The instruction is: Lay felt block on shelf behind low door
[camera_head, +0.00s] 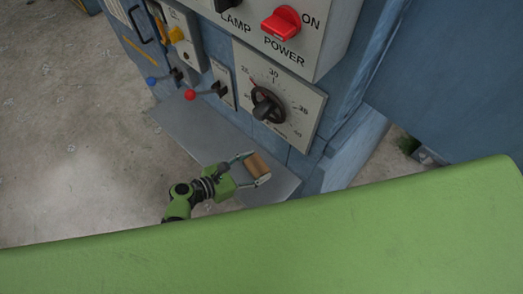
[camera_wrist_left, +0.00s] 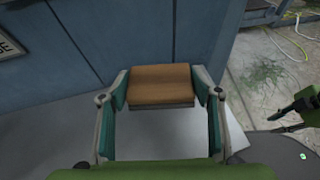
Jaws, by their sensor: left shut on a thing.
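The felt block (camera_head: 258,165) is a small tan-brown block. My left gripper (camera_head: 254,168) is shut on it, one finger at each end, above the grey metal ledge at the front of a blue cabinet. In the left wrist view the block (camera_wrist_left: 161,82) sits level between the fingertips of the left gripper (camera_wrist_left: 161,90), close to a blue panel. I cannot tell whether this panel is the low door, and no shelf behind a door is visible.
The grey ledge (camera_head: 188,122) runs along the cabinet's foot. Above it are a dial panel (camera_head: 280,98), a red power knob (camera_head: 282,22) and a red-tipped lever (camera_head: 191,95). Pale floor (camera_head: 70,150) lies open at the left. A blue panel (camera_head: 450,80) stands at the right.

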